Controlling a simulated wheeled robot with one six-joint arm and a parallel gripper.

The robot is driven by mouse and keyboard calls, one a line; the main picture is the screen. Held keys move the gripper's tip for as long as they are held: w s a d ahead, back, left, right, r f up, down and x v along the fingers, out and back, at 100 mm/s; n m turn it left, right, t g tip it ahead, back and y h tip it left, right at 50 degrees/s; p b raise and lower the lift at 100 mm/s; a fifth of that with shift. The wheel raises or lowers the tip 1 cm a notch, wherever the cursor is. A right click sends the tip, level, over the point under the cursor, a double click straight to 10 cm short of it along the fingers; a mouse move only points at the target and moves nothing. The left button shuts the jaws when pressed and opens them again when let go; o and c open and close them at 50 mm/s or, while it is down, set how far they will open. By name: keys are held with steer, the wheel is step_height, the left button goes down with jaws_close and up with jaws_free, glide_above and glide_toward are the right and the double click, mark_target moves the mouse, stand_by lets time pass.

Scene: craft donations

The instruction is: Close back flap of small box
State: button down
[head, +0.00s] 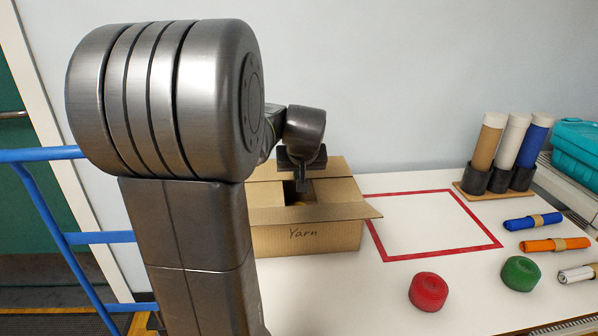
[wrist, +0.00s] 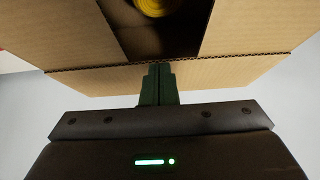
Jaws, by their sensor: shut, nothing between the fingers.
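The small cardboard box (head: 335,238), marked "Yarn", stands on the white table. Its side flaps lie inward, leaving a dark gap in the middle; the right flap (head: 338,190) shows beside my gripper. The front flap (head: 325,212) sticks outward. The back flap (head: 336,166) is raised at the rear, partly hidden by my gripper. In the wrist view, yellow yarn (wrist: 153,6) shows through the gap, below the flaps. My gripper (wrist: 158,68) is shut and empty, its fingertips at the box's rear edge. It also shows above the box in the head view (head: 301,184). Contact cannot be told.
A red taped outline (head: 436,193) right of the box is bare. Red (head: 429,291) and green (head: 521,273) round items lie in front. Rolls (head: 533,222) lie at the right, and upright tubes (head: 513,141) stand behind. A blue rail (head: 105,238) is at the left.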

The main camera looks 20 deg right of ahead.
steer(key=w+r+p+v, duration=0.1)
steer(key=p+v, duration=0.4)
steer(key=v, duration=0.9)
stand_by(0.4)
steer(key=shift+w+d, duration=0.15)
steer(key=shift+d, duration=0.05)
steer(key=s+b+x, duration=0.1)
steer(key=b+x, duration=0.3)
steer(key=x, duration=0.9)
steer(key=shift+f, duration=0.55)
